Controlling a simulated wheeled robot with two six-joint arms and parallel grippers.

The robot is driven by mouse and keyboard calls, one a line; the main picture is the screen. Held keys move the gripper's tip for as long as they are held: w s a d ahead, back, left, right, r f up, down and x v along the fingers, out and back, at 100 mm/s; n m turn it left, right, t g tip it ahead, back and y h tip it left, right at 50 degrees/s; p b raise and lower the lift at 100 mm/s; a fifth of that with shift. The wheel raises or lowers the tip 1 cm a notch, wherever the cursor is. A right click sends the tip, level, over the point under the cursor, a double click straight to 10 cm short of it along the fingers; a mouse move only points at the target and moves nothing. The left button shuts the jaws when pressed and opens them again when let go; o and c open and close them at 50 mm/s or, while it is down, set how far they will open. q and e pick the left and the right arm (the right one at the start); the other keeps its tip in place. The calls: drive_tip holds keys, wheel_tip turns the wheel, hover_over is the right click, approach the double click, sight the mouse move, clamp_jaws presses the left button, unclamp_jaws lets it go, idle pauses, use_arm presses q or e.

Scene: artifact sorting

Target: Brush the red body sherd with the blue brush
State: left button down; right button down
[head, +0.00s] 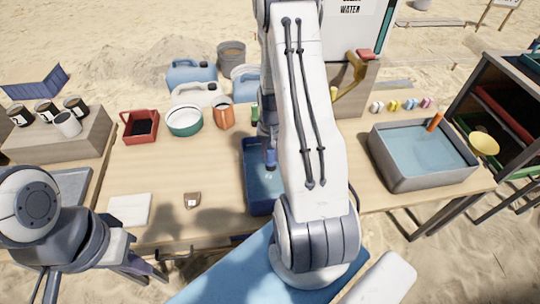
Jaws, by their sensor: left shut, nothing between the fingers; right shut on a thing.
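A small reddish-brown sherd (192,200) with a pale mark lies flat on the near left part of the table; it looks like the red body sherd. My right gripper (268,140) points down over the blue tray, partly hidden by my own arm. It is shut on a slim blue thing (270,158), which looks like the blue brush; its lower end is hard to make out. The brush is right of the sherd and apart from it. My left gripper (150,272) is shut and empty at the table's near left edge.
A blue tray (252,205) stands mid-table, right of the sherd. A white pad (130,210) lies left of the sherd. A grey water basin (409,183) is at right.

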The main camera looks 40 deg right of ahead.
drive_tip(key=shift+s+a, duration=0.65)
drive_tip(key=shift+a, duration=0.2)
drive_tip(key=shift+s+a, duration=0.6)
drive_tip(key=shift+a, duration=0.25)
drive_tip(key=shift+w+d+p, duration=0.2)
drive_tip(key=shift+w+d, duration=0.4)
drive_tip(key=shift+d, duration=0.25)
drive_tip(key=shift+w+d+p, duration=0.2)
drive_tip(key=shift+w+d, duration=0.4)
drive_tip(key=shift+d, duration=0.25)
drive_tip(key=shift+s+a, duration=0.6)
drive_tip(key=shift+a, duration=0.25)
drive_tip(key=shift+s+a, duration=0.6)
drive_tip(key=shift+a, duration=0.25)
wheel_tip(320, 180, up, 9)
drive_tip(key=p, duration=0.8)
